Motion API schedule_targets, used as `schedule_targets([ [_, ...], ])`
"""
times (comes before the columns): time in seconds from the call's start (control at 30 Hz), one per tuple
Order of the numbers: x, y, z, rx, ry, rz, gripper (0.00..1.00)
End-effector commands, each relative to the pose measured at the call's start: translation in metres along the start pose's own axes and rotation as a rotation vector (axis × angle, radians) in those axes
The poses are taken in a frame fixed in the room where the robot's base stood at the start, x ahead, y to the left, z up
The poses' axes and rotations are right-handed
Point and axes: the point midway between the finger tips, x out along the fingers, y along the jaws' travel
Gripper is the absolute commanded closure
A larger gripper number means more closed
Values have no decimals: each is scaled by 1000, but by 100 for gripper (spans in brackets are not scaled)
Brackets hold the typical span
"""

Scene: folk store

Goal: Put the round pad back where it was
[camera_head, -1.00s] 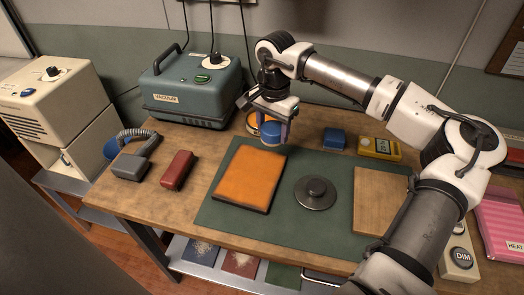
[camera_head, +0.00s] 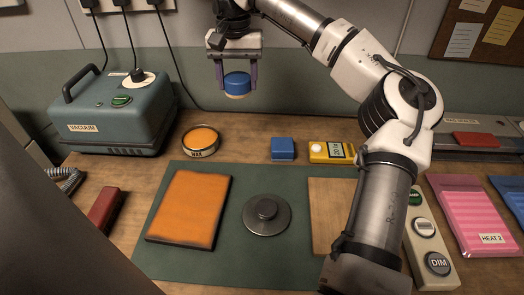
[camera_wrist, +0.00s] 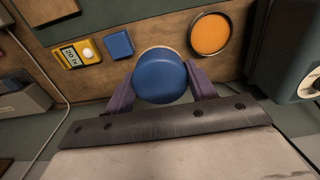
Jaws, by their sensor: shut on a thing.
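The round pad (camera_head: 237,84) has a blue top and a pale underside. My gripper (camera_head: 237,82) is shut on it and holds it in the air, above the back of the table. In the wrist view the pad (camera_wrist: 160,78) sits between the two purple fingers and hides part of the table behind it. A round tin (camera_head: 200,142) with an orange top and a WAX label stands on the table, below and to the left of the pad. It also shows in the wrist view (camera_wrist: 210,34). The pad is apart from the tin.
A green mat (camera_head: 190,258) bears an orange slab (camera_head: 188,208), a grey disc with a knob (camera_head: 267,214) and a wooden board (camera_head: 330,210). A blue block (camera_head: 283,149) and a yellow meter (camera_head: 331,152) stand behind it. The vacuum unit (camera_head: 120,115) is at the left.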

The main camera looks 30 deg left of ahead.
Motion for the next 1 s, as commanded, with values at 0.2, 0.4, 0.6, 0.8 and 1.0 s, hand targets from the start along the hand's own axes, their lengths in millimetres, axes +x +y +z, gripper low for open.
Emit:
schedule_targets([
  [0.2, 16, -5, 1, -29, -5, -3, 63],
  [0.4, 68, -5, 1, -28, -6, -4, 63],
  [0.6, 119, -5, 2, -27, -6, -5, 63],
  [0.8, 149, -5, 1, -26, -2, -5, 63],
  [1.0, 164, -5, 1, -26, -3, -3, 63],
])
